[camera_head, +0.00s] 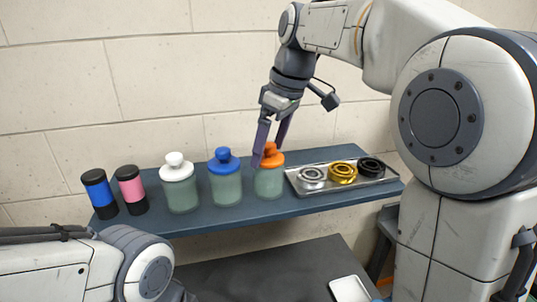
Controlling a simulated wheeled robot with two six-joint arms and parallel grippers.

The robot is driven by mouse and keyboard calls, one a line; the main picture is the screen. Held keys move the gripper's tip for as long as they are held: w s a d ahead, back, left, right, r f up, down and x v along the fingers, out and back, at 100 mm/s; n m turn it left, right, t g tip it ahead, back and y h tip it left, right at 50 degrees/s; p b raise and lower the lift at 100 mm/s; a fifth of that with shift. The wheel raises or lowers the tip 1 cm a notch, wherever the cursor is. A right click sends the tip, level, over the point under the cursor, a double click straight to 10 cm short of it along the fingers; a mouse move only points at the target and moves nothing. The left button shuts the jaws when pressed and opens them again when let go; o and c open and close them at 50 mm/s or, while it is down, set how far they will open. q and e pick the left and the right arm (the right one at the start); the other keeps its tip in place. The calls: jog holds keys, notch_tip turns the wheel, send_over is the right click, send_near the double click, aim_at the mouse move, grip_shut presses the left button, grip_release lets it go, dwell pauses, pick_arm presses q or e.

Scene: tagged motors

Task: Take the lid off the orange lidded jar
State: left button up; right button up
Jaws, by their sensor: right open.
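The orange lidded jar (269,182) stands on the blue-grey shelf, with a greenish body and an orange lid (271,157) with a round knob seated on top. My right gripper (268,154) points down at the lid from above, its purple fingers apart. One finger is in front of the lid's left side and the other is near the knob's upper right. I cannot tell whether they touch the lid. My left arm shows at the lower left, but its gripper is out of view.
A blue-lidded jar (225,183) and a white-lidded jar (179,188) stand left of it, then pink-banded (131,189) and blue-banded (99,193) motors. A metal tray (328,189) with silver, gold and black round parts sits close on the right. The wall is behind the shelf (240,214).

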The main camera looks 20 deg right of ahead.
jog(key=shift+w+f, duration=0.1)
jog(key=shift+f, duration=0.3)
jog(key=shift+a, duration=0.1)
jog(key=c, duration=1.2)
jog(key=shift+o, duration=0.2)
jog(key=shift+r, duration=0.1)
